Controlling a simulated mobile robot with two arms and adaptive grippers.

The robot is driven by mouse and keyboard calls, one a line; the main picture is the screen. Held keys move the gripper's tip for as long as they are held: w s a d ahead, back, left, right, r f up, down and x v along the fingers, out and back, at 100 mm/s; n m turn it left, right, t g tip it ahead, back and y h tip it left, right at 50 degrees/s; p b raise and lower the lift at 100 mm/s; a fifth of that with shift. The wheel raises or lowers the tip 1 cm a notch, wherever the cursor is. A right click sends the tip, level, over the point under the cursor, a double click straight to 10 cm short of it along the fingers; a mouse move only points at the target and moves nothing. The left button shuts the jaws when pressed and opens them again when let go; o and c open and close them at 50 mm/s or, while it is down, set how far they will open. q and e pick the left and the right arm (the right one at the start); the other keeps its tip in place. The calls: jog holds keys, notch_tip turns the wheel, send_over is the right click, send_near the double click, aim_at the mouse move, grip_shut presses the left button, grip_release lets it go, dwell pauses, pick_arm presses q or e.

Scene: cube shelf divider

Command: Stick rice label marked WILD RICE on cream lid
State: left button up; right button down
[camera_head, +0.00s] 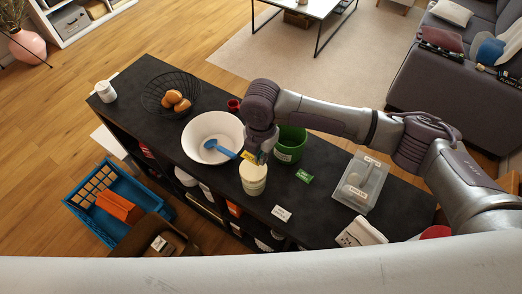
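A container with a cream lid (253,172) stands upright on the black shelf top, right of the white bowl. My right gripper (257,156) is just above the lid and points down. A small yellow label (248,155) is at its fingertips, and the gripper appears shut on it. The label's print is too small to read. I cannot tell whether the label touches the lid. A green label (304,176) and a white label (281,213) lie on the shelf top to the right of the container. My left gripper is not in view.
The white bowl (200,126) with a blue utensil (221,148) stands close on the left. A green container (290,146) stands close on the right. Farther right is a clear bin (361,183). A wire basket (158,100) holds brown items. Bare shelf top lies around the white label.

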aim_at(261, 173)
jog(key=shift+f+b, duration=1.3)
jog(key=shift+f, duration=1.75)
jog(key=shift+f, duration=0.45)
jog(key=c, duration=1.3)
grip_release()
jog(key=shift+o, duration=0.3)
notch_tip(261, 173, up, 12)
